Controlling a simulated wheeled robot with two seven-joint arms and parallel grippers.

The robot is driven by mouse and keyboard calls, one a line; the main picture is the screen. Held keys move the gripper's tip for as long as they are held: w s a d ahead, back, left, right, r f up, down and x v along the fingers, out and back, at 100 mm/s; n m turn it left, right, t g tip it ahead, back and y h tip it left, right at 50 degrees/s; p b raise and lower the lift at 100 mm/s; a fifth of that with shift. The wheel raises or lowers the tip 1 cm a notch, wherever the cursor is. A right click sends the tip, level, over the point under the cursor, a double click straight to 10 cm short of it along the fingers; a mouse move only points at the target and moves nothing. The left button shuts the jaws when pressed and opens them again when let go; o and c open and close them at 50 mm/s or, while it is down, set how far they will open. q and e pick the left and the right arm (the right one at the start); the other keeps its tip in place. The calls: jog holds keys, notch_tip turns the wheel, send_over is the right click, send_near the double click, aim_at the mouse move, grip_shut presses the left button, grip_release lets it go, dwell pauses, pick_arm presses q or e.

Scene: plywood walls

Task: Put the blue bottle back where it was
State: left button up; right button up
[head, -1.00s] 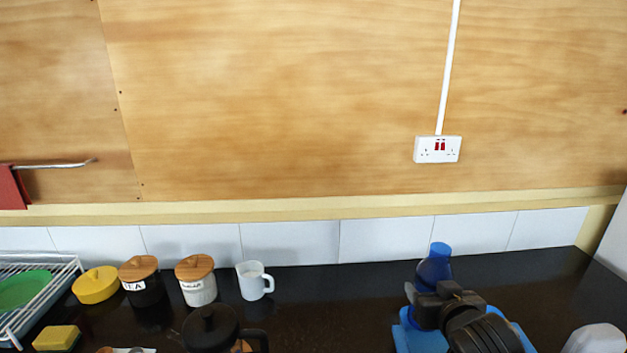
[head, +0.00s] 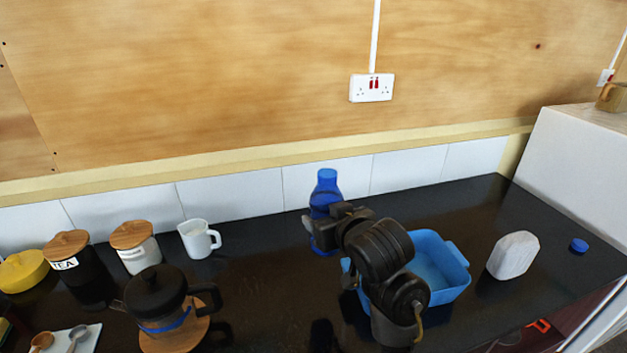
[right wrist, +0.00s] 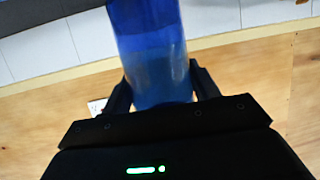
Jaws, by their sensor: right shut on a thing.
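The blue bottle (head: 326,188) stands upright at the back of the black counter, close to the white tiles, in the head view. My right gripper (head: 318,222) is shut on its lower part. My gripper and arm hide part of the bottle's front. In the right wrist view the bottle (right wrist: 152,50) sits between the two fingers of the gripper (right wrist: 160,88). Whether its base touches the counter is hard to tell. My left gripper is not in view.
A blue tub (head: 440,262) is right of my arm. A white block (head: 513,255) and a blue cap (head: 579,245) lie farther right. A white mug (head: 199,239), a French press (head: 160,300) and canisters (head: 136,245) are on the left. Counter between mug and bottle is clear.

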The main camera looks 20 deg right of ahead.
jog(key=s+a+f+n+g+y, duration=0.1)
jog(key=s+a+f+n+y, duration=0.3)
jog(key=s+a+f, duration=0.5)
jog(key=a+f+y, duration=0.1)
jog(key=a, duration=0.1)
jog(key=shift+s+a+f+n+g, duration=0.15)
jog(key=shift+s+a+n+g, duration=0.15)
jog(key=shift+s, duration=0.05)
jog(key=shift+s, duration=0.1)
